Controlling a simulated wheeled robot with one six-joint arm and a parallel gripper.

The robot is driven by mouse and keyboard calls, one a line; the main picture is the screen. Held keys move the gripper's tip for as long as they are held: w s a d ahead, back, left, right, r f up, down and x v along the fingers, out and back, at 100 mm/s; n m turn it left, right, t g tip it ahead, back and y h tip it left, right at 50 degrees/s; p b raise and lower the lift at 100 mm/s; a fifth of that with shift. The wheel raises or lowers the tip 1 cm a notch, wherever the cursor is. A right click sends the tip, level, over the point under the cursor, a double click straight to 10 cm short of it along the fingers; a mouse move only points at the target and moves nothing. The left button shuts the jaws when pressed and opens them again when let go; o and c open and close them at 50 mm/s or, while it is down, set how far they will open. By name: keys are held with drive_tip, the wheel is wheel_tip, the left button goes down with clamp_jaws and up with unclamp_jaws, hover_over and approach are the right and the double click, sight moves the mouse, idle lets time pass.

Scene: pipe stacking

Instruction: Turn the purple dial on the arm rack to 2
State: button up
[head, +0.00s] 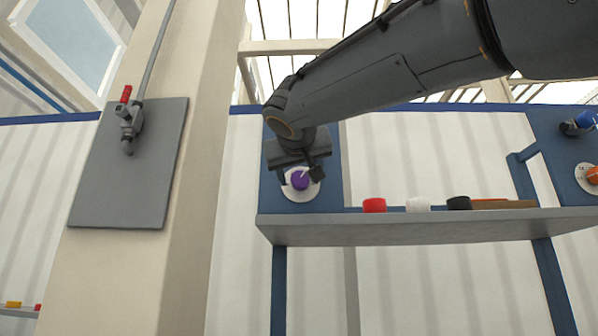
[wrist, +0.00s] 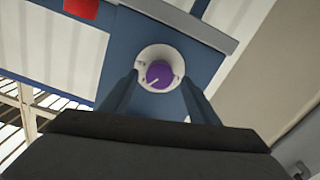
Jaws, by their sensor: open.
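The purple dial (head: 300,181) sits on a round white plate on a blue panel (head: 330,180) at the left end of a shelf. My gripper (head: 302,177) is in front of the panel, close to the dial, with its fingers pointing at it. In the wrist view the dial (wrist: 159,74) shows between and just beyond the two open fingers (wrist: 153,92). A pale pointer line on the dial points to the lower left in that view. The marks on the white plate are too small to read. I cannot tell whether a finger touches the dial.
A grey shelf (head: 420,230) juts out below the dial and holds a red item (head: 374,205), a white item (head: 418,204) and a black item (head: 459,202). An orange dial (head: 592,175) is at the far right. A beige column (head: 200,170) with a grey plate (head: 130,170) stands left.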

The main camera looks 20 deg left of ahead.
drive_tip(key=shift+x, duration=1.05)
drive_tip(key=shift+c, duration=0.2)
drive_tip(key=c, duration=1)
drive_tip(key=shift+n, duration=0.3)
drive_tip(key=n, duration=0.5)
drive_tip(key=n+p, duration=0.1)
drive_tip(key=n, duration=0.5)
drive_tip(key=shift+n, duration=0.3)
